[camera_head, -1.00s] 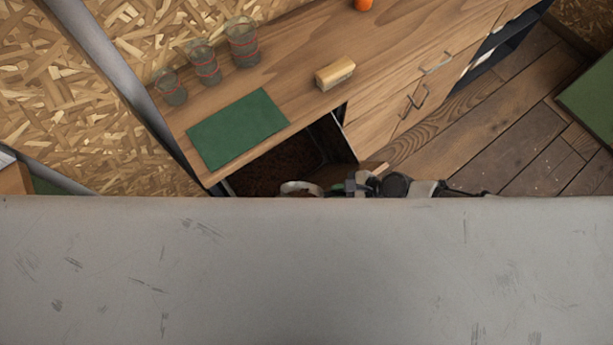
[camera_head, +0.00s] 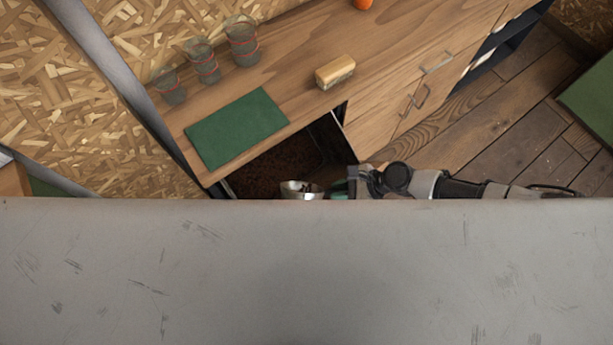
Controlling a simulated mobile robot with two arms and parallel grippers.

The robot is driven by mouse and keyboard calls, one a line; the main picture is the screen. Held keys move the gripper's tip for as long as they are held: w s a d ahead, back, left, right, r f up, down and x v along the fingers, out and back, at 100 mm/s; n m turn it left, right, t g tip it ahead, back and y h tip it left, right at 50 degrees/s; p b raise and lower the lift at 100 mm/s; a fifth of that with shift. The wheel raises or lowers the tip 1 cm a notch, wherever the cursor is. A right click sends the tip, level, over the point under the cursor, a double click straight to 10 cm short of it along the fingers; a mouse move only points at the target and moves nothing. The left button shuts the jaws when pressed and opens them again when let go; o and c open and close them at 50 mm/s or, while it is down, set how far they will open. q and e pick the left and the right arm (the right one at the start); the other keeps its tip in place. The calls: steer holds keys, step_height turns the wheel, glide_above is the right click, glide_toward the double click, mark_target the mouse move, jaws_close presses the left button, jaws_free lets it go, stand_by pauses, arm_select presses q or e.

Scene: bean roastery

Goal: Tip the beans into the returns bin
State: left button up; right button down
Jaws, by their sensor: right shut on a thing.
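A small metal bowl or scoop (camera_head: 294,187) with a few dark beans in it shows at the lower middle, its lower part cut off by a grey surface. My right gripper (camera_head: 337,189) comes in from the right and is shut on its green handle, partly hidden. The bowl is over the front part of an open dark bin (camera_head: 262,172) at the counter, which has brown beans inside. I cannot tell its height above the bin. My left gripper is not in view.
A large scuffed grey surface (camera_head: 300,270) fills the lower half and blocks the view. The wooden counter (camera_head: 300,100) bears a green mat (camera_head: 237,128), a tan block (camera_head: 335,72), an orange object (camera_head: 362,4) and several glasses (camera_head: 242,42).

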steer(key=shift+w+d+r+m+g+b, duration=0.1)
steer(key=shift+w+r+m+g+b, duration=0.2)
steer(key=shift+w+m+g+b, duration=0.8)
stand_by(1.0)
steer(key=shift+w+d+g+y+b, duration=0.2)
steer(key=shift+w+g+y+b, duration=0.45)
steer(key=shift+b, duration=1.4)
steer(key=shift+w+d+f+m+g+y+b, duration=0.15)
steer(key=shift+w+m+g+y+b, duration=0.3)
steer(key=shift+w+m+g+b, duration=0.9)
stand_by(2.5)
